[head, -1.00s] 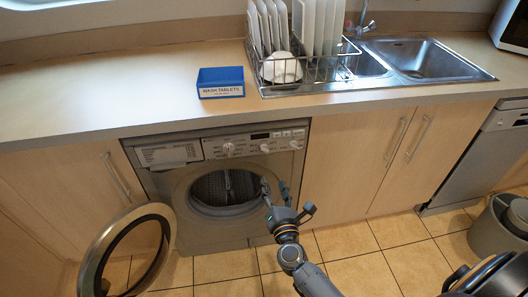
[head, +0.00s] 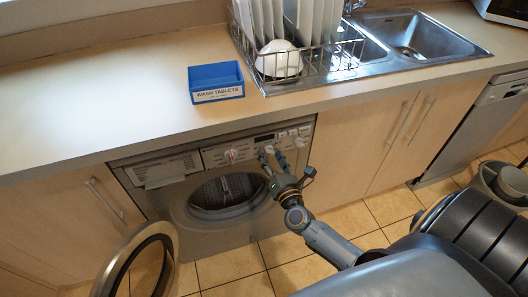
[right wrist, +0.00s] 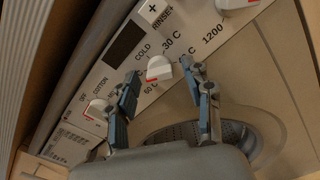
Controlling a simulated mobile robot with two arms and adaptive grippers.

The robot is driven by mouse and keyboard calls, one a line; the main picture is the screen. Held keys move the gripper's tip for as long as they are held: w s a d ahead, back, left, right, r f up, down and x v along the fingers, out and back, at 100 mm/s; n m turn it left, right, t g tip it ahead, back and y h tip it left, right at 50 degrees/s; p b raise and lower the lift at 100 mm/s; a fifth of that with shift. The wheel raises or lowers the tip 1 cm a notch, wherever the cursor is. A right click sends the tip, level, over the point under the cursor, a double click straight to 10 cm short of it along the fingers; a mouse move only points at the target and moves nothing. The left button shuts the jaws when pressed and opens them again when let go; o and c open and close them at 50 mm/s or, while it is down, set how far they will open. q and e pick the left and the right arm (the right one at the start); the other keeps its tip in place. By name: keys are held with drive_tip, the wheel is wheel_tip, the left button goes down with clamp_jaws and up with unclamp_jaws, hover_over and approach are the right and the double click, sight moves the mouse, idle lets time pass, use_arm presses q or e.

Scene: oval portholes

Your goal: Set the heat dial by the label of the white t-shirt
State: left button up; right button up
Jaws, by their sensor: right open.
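The white heat dial (right wrist: 158,68) sits on the washing machine's panel, among marks such as COLD, 30 C and 60 C. One mark is partly hidden by a finger. A red mark shows on the dial's lower-left side; I cannot tell its exact setting. In the head view the dial (head: 268,149) is partly behind my fingers. My right gripper (right wrist: 160,72) is open, one finger on each side of the dial; I cannot tell whether they touch it. It also shows in the head view (head: 273,156). No white t-shirt or label is in view. My left gripper is not in view.
The program dial (head: 231,155) and another dial (head: 299,142) flank the heat dial. The washer door (head: 165,232) hangs open at lower left, its drum (head: 226,190) dark inside. The worktop edge (head: 150,140) overhangs the panel. A blue wash tablets box (head: 216,82) stands above.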

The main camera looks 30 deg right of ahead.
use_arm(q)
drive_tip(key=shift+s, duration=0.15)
use_arm(e)
drive_tip(key=shift+s, duration=0.1)
drive_tip(key=shift+c, duration=0.4)
clamp_jaws()
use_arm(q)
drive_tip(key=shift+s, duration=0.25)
